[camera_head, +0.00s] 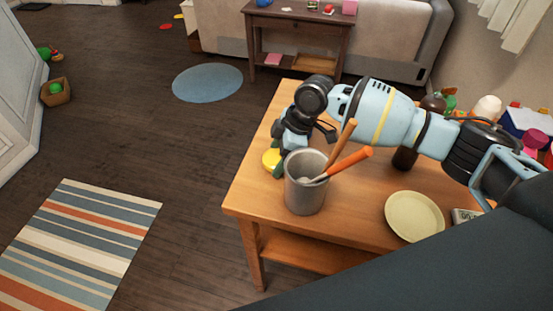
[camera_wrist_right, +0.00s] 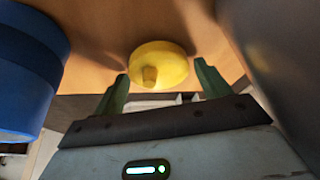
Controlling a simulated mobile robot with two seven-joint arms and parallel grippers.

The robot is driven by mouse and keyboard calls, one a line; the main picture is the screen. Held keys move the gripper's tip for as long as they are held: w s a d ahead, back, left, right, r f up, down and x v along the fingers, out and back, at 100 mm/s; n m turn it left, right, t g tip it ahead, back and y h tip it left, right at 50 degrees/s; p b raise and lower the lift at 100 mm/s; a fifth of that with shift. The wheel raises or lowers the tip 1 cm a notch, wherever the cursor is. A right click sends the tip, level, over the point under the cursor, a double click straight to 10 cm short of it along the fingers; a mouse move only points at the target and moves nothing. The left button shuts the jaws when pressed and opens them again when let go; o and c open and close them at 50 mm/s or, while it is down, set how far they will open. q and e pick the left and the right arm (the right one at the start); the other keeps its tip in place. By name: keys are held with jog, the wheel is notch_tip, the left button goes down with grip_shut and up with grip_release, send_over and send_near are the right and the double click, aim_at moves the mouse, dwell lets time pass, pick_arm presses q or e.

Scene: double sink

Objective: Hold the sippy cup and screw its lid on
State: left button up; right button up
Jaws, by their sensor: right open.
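A yellow lid with a short spout (camera_wrist_right: 160,66) lies on the wooden table; part of it shows in the head view (camera_head: 271,158). My right gripper (camera_head: 279,162) points down over it, behind the metal container. In the right wrist view its green fingers (camera_wrist_right: 161,82) are spread, one towards each side of the lid, with nothing gripped. A large blue cylinder (camera_wrist_right: 30,70) stands left of the fingers in that view; it may be the sippy cup, but I cannot tell. It is not visible in the head view. My left gripper is out of view.
A metal container (camera_head: 305,190) with two orange-handled utensils (camera_head: 347,161) stands close to my right gripper. A pale yellow plate (camera_head: 414,216) lies right of it on the table (camera_head: 350,222). A dark cylinder (camera_head: 404,158) and several items crowd the right side.

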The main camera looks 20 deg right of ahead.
aim_at(278, 157)
jog(key=shift+c, duration=0.5)
jog(key=c, duration=0.7)
jog(key=shift+o, duration=0.2)
notch_tip(278, 157, up, 10)
